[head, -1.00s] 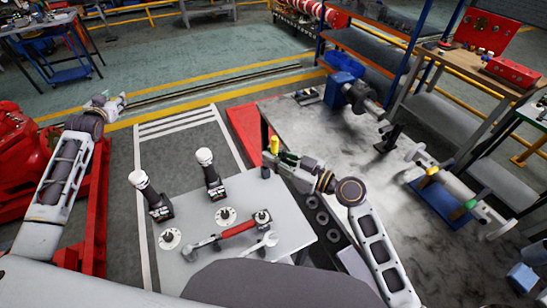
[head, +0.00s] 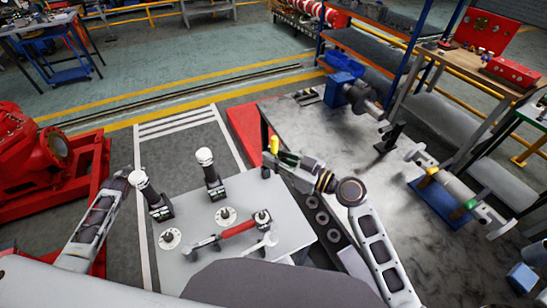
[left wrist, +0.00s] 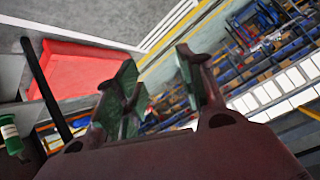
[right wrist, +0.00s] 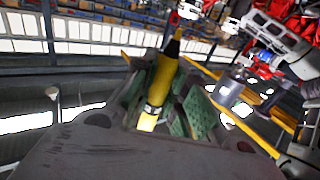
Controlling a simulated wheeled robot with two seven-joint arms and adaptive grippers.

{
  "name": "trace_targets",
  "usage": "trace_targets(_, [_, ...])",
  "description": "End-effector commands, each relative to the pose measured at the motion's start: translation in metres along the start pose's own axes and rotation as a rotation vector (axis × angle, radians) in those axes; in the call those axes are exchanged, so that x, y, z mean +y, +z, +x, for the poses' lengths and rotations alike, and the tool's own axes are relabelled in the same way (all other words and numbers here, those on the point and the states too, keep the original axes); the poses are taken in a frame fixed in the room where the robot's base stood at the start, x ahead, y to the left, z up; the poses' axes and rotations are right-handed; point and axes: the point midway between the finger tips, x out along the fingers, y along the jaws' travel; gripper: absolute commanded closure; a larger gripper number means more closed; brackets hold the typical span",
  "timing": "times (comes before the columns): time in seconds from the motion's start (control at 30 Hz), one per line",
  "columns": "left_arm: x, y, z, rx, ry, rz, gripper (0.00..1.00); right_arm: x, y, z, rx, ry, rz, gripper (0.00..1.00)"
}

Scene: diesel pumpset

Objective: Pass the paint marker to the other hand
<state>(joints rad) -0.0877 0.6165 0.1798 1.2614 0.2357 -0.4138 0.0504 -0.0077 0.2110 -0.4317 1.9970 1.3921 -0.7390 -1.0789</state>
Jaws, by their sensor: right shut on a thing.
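In the head view the marker (head: 275,144) points up from my right gripper (head: 280,158), above the far right corner of the grey table. My left gripper (left wrist: 157,75) is open and empty in the left wrist view, its green-padded fingers apart. In the head view it is hard to make out, at the left beside a white-topped tool.
A red machine (head: 30,150) stands at the left. A large stained bench (head: 345,140) lies at the right.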

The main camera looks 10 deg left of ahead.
Motion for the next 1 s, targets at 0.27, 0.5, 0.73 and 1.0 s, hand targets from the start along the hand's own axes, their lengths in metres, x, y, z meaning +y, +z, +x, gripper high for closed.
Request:
trace_targets(0.27, [0.028,0.091,0.005,-0.116,0.016,0.050,0.60,0.000,0.000,0.000,0.000,0.000,0.000,1.00])
trace_targets(0.5, [0.051,0.167,0.001,-0.212,0.035,0.097,0.60,0.000,0.000,0.000,0.000,0.000,0.000,1.00])
trace_targets(0.73, [0.075,0.238,-0.011,-0.300,0.060,0.144,0.60,0.000,0.000,0.000,0.000,0.000,0.000,1.00])
trace_targets(1.0, [0.102,0.320,-0.034,-0.403,0.095,0.204,0.60,0.000,0.000,0.000,0.000,0.000,0.000,1.00])
